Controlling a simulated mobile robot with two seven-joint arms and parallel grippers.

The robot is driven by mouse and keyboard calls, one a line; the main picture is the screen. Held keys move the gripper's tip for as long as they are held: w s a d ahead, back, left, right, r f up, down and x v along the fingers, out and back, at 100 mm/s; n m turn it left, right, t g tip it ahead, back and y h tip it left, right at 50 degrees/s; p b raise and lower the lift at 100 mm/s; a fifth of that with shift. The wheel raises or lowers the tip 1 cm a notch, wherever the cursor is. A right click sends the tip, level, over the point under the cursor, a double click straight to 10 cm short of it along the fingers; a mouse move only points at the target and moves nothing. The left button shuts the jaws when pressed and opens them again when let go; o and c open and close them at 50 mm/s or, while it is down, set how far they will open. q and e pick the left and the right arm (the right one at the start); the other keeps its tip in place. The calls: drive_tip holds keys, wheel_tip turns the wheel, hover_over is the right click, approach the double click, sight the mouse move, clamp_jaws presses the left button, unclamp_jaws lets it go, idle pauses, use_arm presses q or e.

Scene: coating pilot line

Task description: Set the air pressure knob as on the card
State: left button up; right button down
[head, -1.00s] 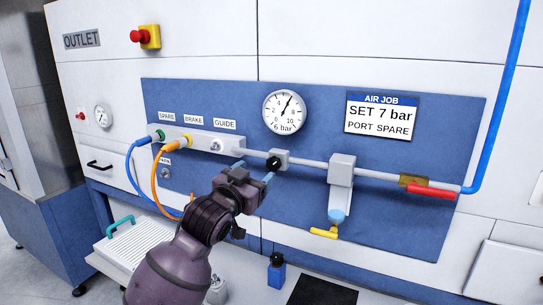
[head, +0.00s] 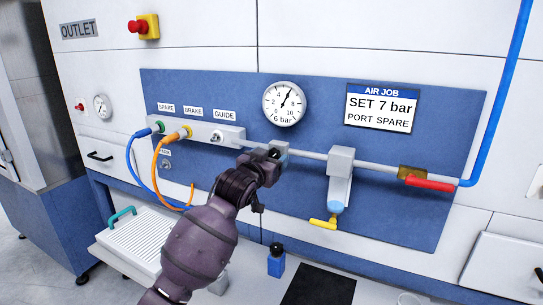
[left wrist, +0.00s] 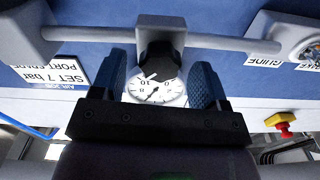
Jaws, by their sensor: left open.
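The card (head: 382,108) reads "SET 7 bar" and "PORT SPARE". The round gauge (head: 284,104) is marked "6 bar", its needle pointing up and right, near 6. The small dark knob (head: 276,153) sits on its block on the grey pipe below the gauge, mostly hidden by my left gripper (head: 271,160). In the left wrist view the dark knob (left wrist: 158,62) lies between the two spread blue fingers of my left gripper (left wrist: 160,78). The jaws are open, with gaps beside the knob. The gauge (left wrist: 155,90) shows behind it. My right gripper is out of view.
The manifold (head: 200,131) with blue and orange hoses is left of the knob. The regulator (head: 340,170) with a yellow lever and a red-handled valve (head: 430,183) are to the right. A blue bottle (head: 276,262) and white ribbed tray (head: 135,240) stand below.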

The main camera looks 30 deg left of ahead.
use_arm(q)
drive_tip(key=shift+w, duration=0.5)
drive_tip(key=c, duration=0.9)
drive_tip(key=m, duration=1.3)
